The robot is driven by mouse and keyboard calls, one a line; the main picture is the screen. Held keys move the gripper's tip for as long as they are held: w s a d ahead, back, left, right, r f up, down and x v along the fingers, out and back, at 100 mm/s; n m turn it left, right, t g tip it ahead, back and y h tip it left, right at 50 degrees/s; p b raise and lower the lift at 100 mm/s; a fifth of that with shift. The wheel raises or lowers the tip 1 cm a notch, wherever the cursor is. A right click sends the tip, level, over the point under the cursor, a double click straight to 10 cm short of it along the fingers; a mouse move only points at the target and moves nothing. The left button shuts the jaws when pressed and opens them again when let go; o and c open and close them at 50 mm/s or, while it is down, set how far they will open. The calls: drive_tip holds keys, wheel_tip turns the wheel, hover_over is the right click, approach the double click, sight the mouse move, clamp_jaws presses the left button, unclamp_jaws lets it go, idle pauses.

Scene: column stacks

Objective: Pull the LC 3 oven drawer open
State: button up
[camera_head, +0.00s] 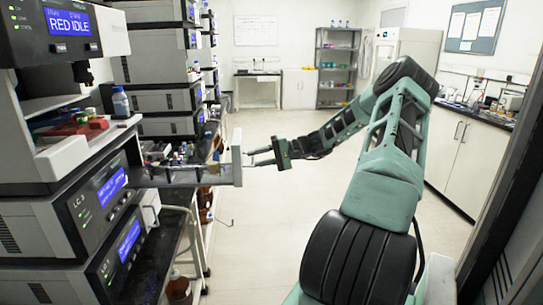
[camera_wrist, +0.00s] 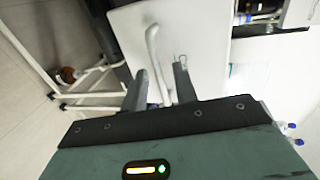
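A drawer with a pale front panel (camera_head: 237,162) stands out from the left stack into the aisle, beside the unit labelled LC 3 (camera_head: 95,202). Small vials and other items show inside it. Which unit the drawer belongs to is hard to tell. My gripper (camera_head: 250,158) is just right of the panel, its fingers pointing at it. In the wrist view, the white front panel (camera_wrist: 195,38) carries a curved white handle (camera_wrist: 153,62). The fingers (camera_wrist: 160,70) are spread on either side of the handle, and I see no grip on it.
More instrument stacks (camera_head: 165,100) line the left side, with a bottle (camera_head: 121,103) on one. A white cart frame (camera_wrist: 95,97) is beside the drawer. Cabinets (camera_head: 462,160) line the right. The aisle floor (camera_head: 275,215) is clear.

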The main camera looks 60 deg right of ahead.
drive_tip(key=b+v, duration=0.2)
drive_tip(key=v, duration=1.5)
drive_tip(key=shift+b, duration=0.4)
drive_tip(key=shift+s, duration=0.1)
